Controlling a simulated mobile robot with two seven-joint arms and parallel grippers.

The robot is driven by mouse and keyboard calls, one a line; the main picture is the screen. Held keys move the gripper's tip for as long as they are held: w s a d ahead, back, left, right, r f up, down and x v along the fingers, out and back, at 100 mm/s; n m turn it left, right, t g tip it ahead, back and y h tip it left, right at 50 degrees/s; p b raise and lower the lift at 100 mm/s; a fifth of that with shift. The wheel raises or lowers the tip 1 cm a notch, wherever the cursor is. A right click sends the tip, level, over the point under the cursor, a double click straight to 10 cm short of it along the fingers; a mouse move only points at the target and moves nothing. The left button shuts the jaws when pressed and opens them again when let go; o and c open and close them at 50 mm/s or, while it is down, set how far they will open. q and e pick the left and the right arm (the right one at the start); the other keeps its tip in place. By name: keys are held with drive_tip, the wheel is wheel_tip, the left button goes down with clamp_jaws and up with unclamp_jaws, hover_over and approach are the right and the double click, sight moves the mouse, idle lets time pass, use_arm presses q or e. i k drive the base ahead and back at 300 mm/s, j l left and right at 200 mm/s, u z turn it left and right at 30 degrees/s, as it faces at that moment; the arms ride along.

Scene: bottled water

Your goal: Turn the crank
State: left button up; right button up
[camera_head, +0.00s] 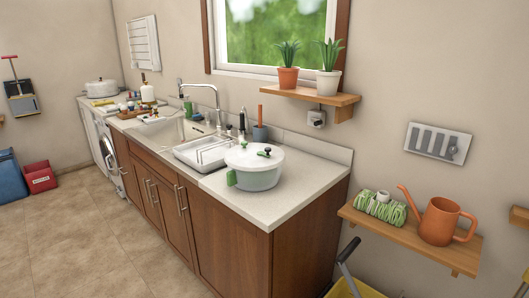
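A white round vessel with a pale green body (256,180) and a green side handle (231,178) stands on the near end of the counter. Its white lid (250,158) is on. A small dark knob (267,150) sticks up from the lid and looks like the crank's grip. A second small knob shows near the lid's middle, but the crank's arm is too small to make out. Neither of my grippers is in view, and nothing touches the vessel.
The counter (275,208) is bare in front and to the right of the vessel. A dish rack (203,153) stands close behind it on the left. A plant shelf (315,98) overhangs the back. A low shelf (455,255) holds an orange watering can (438,222).

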sight(267, 150)
drive_tip(key=i+l+u, duration=0.1)
drive_tip(key=u, duration=0.85)
drive_tip(key=i+l+u, duration=0.15)
drive_tip(key=l+u, duration=0.15)
drive_tip(key=i+l+u, duration=0.1)
drive_tip(key=l+u, duration=0.25)
drive_tip(key=l, duration=0.15)
drive_tip(key=i+l+u, duration=0.1)
drive_tip(key=l, duration=1.25)
drive_tip(key=i+j+u, duration=0.05)
